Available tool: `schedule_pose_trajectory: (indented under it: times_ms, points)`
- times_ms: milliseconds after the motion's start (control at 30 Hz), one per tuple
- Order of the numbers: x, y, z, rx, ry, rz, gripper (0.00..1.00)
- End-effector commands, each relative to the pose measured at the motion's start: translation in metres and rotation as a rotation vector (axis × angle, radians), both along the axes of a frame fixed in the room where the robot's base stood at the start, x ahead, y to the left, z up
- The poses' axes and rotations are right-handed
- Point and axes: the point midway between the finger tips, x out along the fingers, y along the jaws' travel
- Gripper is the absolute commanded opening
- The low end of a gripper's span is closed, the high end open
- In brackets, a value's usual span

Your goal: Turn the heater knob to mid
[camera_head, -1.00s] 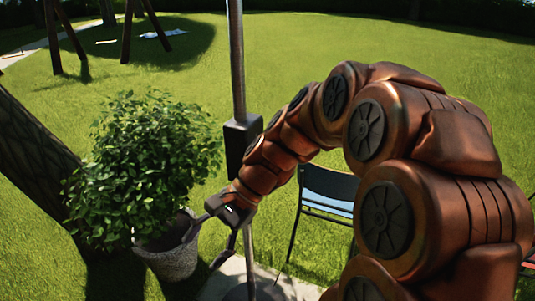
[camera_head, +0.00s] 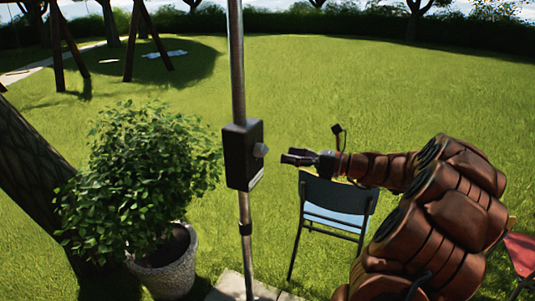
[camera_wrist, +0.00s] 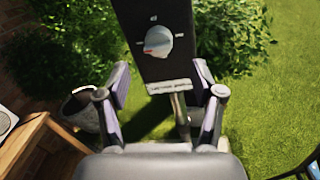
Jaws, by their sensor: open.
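The heater control box (camera_head: 242,155) is dark and is mounted on a metal pole. Its round grey knob (camera_head: 260,150) sticks out on the right side in the head view. In the wrist view the knob (camera_wrist: 158,41) is on the box's face (camera_wrist: 160,70), with small marks at its left, top and right and a reddish pointer mark toward its lower left. My gripper (camera_head: 284,157) is just right of the knob, apart from it and pointing at it. In the wrist view my gripper (camera_wrist: 165,95) is open and empty, its fingers below and either side of the knob.
A potted bush (camera_head: 140,170) stands left of the pole (camera_head: 237,60). A dark chair (camera_head: 337,200) stands below my gripper. A wooden table edge (camera_wrist: 40,140) shows at the lower left of the wrist view. Open lawn lies behind.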

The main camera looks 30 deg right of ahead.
Motion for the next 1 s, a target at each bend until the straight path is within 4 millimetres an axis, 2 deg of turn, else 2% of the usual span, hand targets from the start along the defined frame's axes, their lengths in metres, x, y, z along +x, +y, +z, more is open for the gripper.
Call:
schedule_pose_trajectory:
  times_ms: [500, 900, 1000]
  points:
    - [0.054, 0.039, 0.001, -0.003, 0.002, 0.005, 0.67]
    - [0.060, 0.043, 0.000, -0.003, 0.000, 0.002, 0.67]
    - [0.060, 0.043, 0.000, -0.003, 0.000, 0.002, 0.57]
